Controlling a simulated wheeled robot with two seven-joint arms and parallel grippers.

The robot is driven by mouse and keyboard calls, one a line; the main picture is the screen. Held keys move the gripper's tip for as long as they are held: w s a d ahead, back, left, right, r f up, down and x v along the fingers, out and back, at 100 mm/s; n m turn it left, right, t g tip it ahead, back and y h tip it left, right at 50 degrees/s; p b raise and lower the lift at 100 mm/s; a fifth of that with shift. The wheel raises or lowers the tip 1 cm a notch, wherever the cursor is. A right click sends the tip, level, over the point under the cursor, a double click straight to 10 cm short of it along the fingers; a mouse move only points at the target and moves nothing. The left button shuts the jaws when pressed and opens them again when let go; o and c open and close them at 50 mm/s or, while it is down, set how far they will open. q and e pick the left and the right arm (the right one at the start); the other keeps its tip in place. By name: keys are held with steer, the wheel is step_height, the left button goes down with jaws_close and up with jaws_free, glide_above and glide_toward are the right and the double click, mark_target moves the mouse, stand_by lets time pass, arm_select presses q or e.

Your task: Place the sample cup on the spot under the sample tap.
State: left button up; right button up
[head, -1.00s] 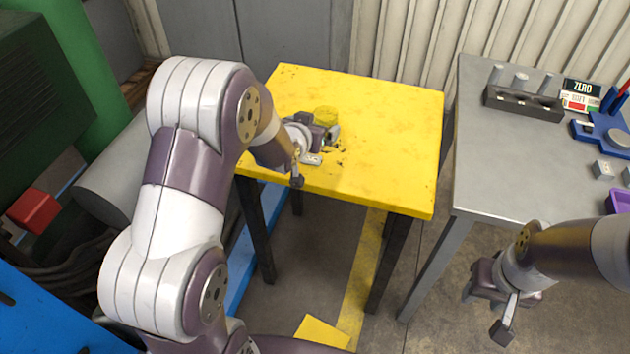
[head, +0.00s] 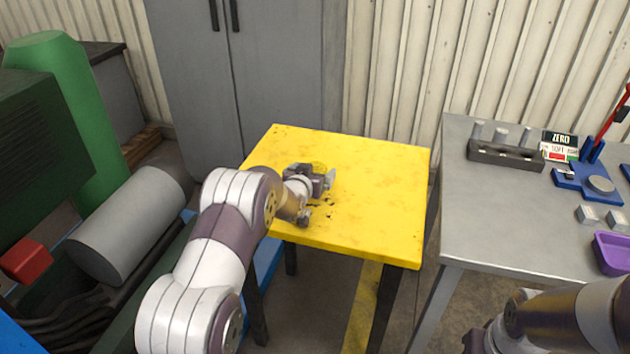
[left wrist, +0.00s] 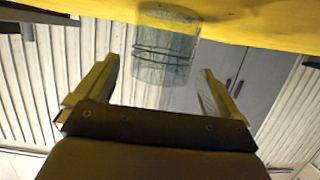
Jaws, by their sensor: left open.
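The sample cup (head: 319,167) is a clear, see-through cup standing on the yellow table, mostly behind my left gripper (head: 327,180) in the head view. In the left wrist view, which is upside down, the cup (left wrist: 165,45) has dark rings around it and stands ahead of my open fingers, in line with the gap between them. I cannot tell how far its wall is inside the gap. My right gripper (head: 484,342) is low at the bottom edge, mostly cut off, so its jaws are unclear. I see no sample tap.
The yellow table (head: 385,200) is otherwise clear, with dark specks near the gripper. A grey bench (head: 480,225) at the right carries a sample holder (head: 505,155), a blue fixture (head: 580,185) and a purple tray (head: 612,250). A grey cylinder (head: 125,225) lies at the left.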

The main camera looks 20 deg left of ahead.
arm_select(q)
steer(key=shift+s+r, duration=0.15)
steer(key=c, duration=1.1)
steer(key=shift+c, duration=0.6)
